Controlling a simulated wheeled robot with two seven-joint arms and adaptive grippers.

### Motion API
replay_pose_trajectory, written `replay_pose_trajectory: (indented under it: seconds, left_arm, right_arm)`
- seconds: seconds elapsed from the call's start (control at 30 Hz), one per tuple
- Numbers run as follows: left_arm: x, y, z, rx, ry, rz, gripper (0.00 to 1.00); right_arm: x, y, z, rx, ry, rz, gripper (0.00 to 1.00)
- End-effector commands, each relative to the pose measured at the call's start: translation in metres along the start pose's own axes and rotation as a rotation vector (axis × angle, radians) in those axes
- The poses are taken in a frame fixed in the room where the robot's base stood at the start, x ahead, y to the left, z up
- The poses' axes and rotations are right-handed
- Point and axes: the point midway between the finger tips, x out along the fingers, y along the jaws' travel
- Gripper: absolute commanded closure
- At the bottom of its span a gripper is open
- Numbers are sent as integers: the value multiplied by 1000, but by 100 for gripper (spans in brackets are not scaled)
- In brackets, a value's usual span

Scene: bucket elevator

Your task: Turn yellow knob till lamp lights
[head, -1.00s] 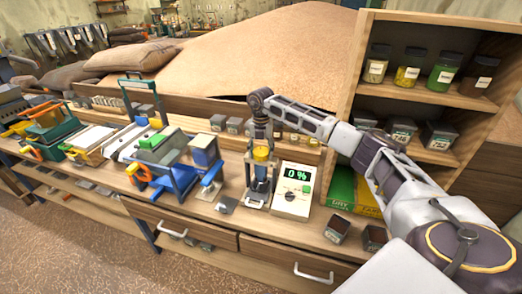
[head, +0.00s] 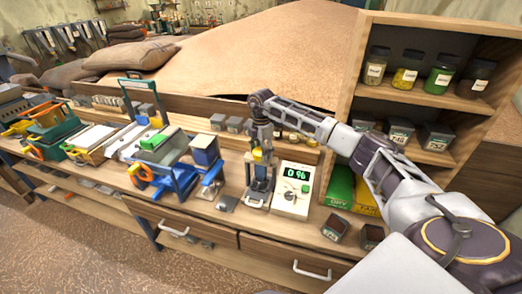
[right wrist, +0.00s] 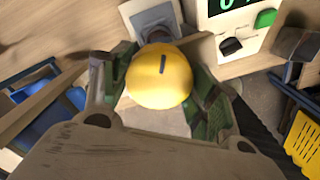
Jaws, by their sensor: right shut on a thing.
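The yellow knob (head: 258,156) tops a small grey stand (head: 257,192) on the bench. In the right wrist view the knob (right wrist: 159,76) is a round yellow dome with a dark slot mark. My right gripper (head: 260,150) reaches down over it, and its fingers in the wrist view (right wrist: 160,92) lie on both sides, shut on the knob. My left gripper is out of view.
A blue device (head: 205,160) stands close left of the stand, with more machines (head: 155,150) farther left. Two small dark containers (head: 335,228) stand at the right front. A wooden shelf (head: 365,60) with jars rises at the right. Drawers (head: 270,250) lie below the front edge.

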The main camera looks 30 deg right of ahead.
Motion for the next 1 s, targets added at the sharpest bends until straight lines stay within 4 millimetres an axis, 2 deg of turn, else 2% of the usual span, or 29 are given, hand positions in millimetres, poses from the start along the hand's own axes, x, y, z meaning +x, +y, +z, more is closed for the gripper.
replay_pose_trajectory:
  seconds: [0.5,0.73,1.0]
  left_arm:
    - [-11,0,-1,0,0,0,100]
    - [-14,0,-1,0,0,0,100]
    - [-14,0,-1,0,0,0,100]
  right_arm:
    - [-2,0,1,391,0,4,64]
    - [-2,0,1,488,-1,4,64]
    - [-2,0,1,524,-1,5,64]
